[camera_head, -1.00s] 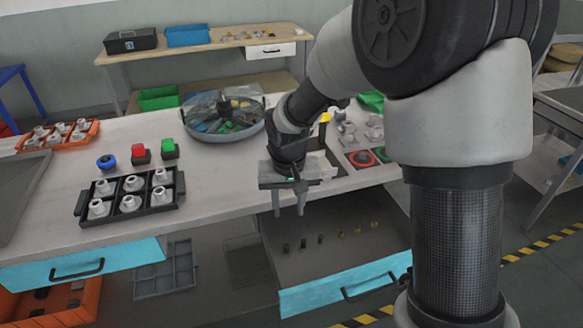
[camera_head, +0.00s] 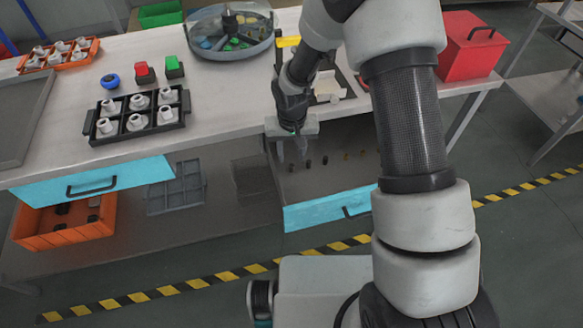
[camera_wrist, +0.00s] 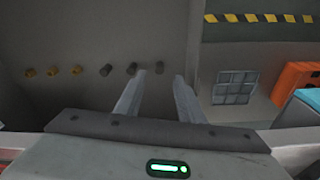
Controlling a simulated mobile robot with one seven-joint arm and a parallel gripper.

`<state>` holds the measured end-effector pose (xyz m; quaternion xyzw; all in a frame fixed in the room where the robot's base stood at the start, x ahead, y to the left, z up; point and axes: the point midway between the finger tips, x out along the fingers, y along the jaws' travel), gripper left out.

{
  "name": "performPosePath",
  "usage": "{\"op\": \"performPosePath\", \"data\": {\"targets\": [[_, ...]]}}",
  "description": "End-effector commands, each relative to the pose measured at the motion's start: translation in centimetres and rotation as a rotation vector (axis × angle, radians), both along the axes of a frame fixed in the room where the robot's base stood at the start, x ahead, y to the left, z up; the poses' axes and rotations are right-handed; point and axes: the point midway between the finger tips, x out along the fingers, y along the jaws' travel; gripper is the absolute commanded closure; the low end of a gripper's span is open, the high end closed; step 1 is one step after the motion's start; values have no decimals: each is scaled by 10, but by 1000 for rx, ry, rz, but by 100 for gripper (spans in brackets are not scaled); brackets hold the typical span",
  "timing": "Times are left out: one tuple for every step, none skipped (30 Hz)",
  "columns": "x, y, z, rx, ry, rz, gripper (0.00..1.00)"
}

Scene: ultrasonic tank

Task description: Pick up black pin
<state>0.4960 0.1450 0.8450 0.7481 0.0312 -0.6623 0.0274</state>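Three black pins stand in a row in the open drawer. In the wrist view they are the left black pin (camera_wrist: 105,70), the middle black pin (camera_wrist: 131,68) and the right black pin (camera_wrist: 158,71). In the head view, two black pins (camera_head: 308,163) (camera_head: 325,160) show just right of my fingers. My gripper (camera_head: 293,156) hangs over the drawer, fingers down. In the wrist view my gripper (camera_wrist: 160,78) is open and empty. The right black pin appears between its fingertips; whether it is at their depth I cannot tell.
Yellow pins (camera_wrist: 54,71) continue the row. The drawer's blue front (camera_head: 325,212) stands out from the table (camera_head: 225,112). A black tray of grey parts (camera_head: 99,137), buttons and a round tank (camera_head: 262,43) are on the table. An orange bin (camera_head: 62,232) is below.

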Motion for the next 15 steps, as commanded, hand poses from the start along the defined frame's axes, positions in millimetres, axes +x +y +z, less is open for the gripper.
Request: {"op": "performPosePath", "data": {"targets": [[-1,0,-7,-1,4,1,65],[-1,0,-11,-1,3,2,65],[0,-1,-18,-2,4,2,65],[0,-1,-23,-2,5,2,65],[0,-1,-27,-1,4,0,65],[1,-1,-34,0,3,1,65],[2,-1,-37,-1,3,1,65],[2,-1,-41,-1,3,2,65],[2,-1,-45,-1,3,2,65],[3,-1,-46,-1,2,1,65],[3,-1,-48,-1,1,1,65],[4,-1,-49,0,0,1,65],[4,-1,-49,0,0,1,65],[4,-1,-49,0,-1,0,65],[4,-1,-49,0,-1,0,65]]}}
